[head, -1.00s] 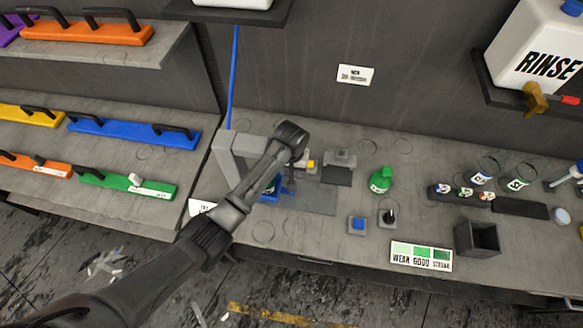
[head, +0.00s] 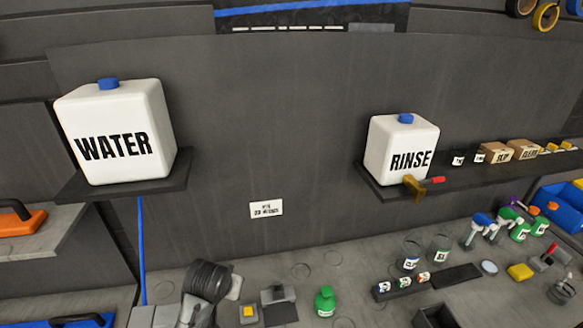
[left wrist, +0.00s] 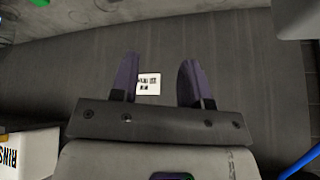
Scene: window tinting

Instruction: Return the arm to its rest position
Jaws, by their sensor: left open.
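The same label (head: 266,209) shows on the wall in the head view. My right gripper is in neither view.
A WATER tank (head: 115,130) and a RINSE tank (head: 402,150) stand on wall shelves. The bench below holds a green bottle (head: 324,301), a yellow-topped block (head: 248,313) and an open dark box (head: 437,317).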

